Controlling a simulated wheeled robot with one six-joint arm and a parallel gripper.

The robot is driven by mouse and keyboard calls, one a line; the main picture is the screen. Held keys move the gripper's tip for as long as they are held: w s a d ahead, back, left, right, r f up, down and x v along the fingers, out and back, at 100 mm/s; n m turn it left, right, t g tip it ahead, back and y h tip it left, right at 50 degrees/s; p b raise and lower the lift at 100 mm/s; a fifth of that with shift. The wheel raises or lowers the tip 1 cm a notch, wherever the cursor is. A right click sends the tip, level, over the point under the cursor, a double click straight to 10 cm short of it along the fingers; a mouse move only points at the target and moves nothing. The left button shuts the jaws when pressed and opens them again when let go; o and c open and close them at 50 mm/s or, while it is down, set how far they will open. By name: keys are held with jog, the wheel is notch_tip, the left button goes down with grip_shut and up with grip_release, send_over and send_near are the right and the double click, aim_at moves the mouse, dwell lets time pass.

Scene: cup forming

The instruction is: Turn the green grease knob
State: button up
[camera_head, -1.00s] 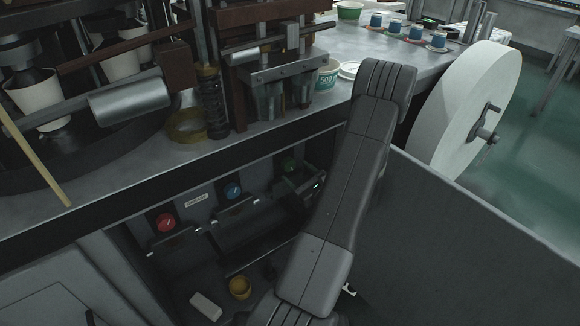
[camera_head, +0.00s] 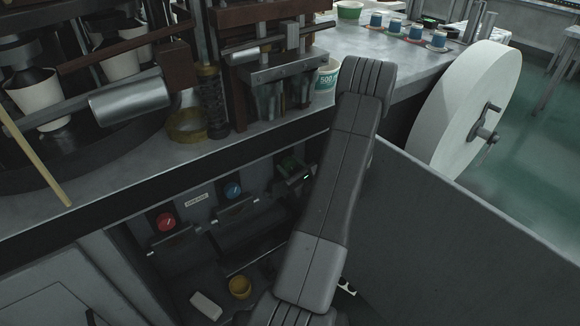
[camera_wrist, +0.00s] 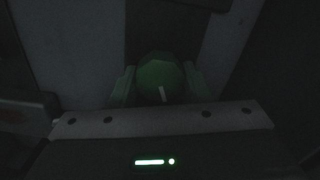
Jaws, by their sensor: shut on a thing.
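The green knob (camera_wrist: 160,72) is in the middle of the dark wrist view, with a pale pointer mark on its face pointing down and slightly right. My gripper (camera_wrist: 159,84) has one finger on each side of the knob and is shut on it. In the head view, the green knob (camera_head: 287,162) shows only in part at the right end of a row of knobs in the recess under the worktop. My gripper (camera_head: 291,174) is at it, partly covering it. My arm passes in front on the right.
A blue knob (camera_head: 233,190) and a red knob (camera_head: 165,221) are to the left on the same panel, with bars below them. A yellow cup (camera_head: 240,287) and a white block (camera_head: 206,305) lie lower in the recess. The worktop edge runs above; a grey panel (camera_head: 450,245) stands right.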

jog(key=shift+m, duration=0.4)
jog(key=m, duration=0.3)
jog(key=shift+s+a+m, duration=0.1)
jog(key=shift+m, duration=2.1)
jog(key=o, duration=1)
jog(key=v, duration=1.4)
